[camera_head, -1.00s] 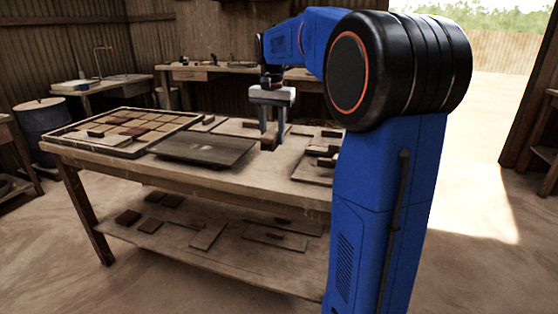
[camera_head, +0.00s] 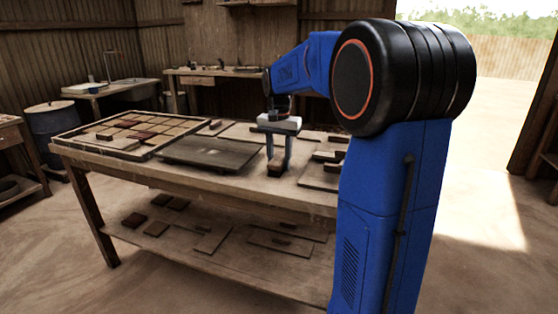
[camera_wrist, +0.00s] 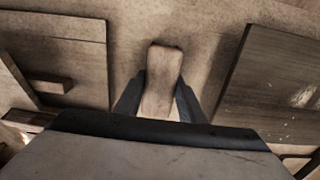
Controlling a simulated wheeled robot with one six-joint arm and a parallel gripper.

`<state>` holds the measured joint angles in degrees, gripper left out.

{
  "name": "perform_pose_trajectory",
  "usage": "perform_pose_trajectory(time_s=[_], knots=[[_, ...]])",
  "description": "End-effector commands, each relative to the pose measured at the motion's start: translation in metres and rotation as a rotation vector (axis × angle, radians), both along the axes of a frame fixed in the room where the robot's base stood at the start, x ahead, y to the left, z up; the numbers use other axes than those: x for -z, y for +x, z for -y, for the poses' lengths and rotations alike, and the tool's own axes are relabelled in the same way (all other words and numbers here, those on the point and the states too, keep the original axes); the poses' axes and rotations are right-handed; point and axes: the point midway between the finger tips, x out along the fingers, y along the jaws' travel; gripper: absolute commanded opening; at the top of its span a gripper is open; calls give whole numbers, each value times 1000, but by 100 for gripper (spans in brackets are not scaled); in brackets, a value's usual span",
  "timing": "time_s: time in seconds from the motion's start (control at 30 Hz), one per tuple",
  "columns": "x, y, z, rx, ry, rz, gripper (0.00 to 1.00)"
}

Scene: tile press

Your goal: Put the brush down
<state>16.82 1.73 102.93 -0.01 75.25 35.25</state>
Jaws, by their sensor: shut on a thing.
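The brush (camera_wrist: 162,75) shows in the wrist view as a worn wooden block with rounded edges. My gripper (camera_wrist: 160,105) is shut on it, with one dark finger on each side. In the head view my gripper (camera_head: 278,168) points straight down at the table, and the brush (camera_head: 277,170) is a small brown shape between the fingers. The brush is at or very close to the wooden table top (camera_head: 240,186); I cannot tell whether it touches. Its underside is hidden.
A dark flat board (camera_head: 208,152) lies left of my gripper, and a framed tray of tiles (camera_head: 128,133) is farther left. Boards with small blocks (camera_head: 318,176) lie to the right. Bare table top shows around the brush. A lower shelf (camera_head: 215,256) holds several pieces.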

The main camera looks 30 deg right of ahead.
Motion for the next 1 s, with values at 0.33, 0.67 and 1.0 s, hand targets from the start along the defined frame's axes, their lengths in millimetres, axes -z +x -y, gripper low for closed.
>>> perform_pose_trajectory(time_s=[0.33,0.67,1.0], knots=[[1,0,0,0,0,0,54],[-21,1,0,0,-1,2,54],[-86,1,0,0,-1,2,54]])
